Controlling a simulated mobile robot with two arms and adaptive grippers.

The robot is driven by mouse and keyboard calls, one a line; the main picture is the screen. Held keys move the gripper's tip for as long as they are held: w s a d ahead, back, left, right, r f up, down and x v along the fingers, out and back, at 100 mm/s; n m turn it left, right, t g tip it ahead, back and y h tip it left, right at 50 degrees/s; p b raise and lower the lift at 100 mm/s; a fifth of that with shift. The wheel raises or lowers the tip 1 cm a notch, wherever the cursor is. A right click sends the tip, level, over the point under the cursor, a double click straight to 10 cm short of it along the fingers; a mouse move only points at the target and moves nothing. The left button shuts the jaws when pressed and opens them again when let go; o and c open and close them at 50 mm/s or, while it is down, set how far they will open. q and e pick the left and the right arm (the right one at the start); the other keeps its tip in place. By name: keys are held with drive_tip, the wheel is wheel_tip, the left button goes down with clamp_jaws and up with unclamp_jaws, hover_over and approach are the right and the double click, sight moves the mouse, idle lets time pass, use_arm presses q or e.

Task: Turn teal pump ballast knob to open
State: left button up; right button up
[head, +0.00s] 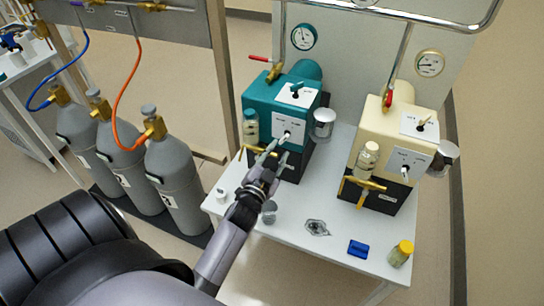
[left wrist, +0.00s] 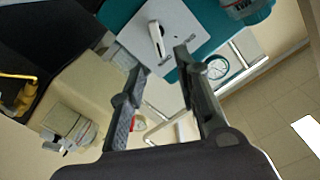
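The teal pump (head: 262,96) stands at the back left of the white table. A white plate on its top carries a small dark teal knob (head: 296,90). A white plate on its front carries a pale lever (head: 287,134) with small labels I cannot read. My left gripper (head: 275,152) is open and empty, just in front of this front plate. In the left wrist view a pale lever (left wrist: 157,38) on a white plate (left wrist: 172,22) lies just beyond the open fingertips (left wrist: 162,60), with no contact visible. My right gripper is out of view.
A cream pump (head: 372,118) with similar plates stands to the right on the table (head: 290,240). A blue box (head: 358,249), a yellow-capped jar (head: 400,253) and small items lie in front. Grey gas cylinders (head: 175,175) stand left of the table.

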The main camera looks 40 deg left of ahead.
use_arm(q)
drive_tip(key=v, duration=0.4)
idle(0.8)
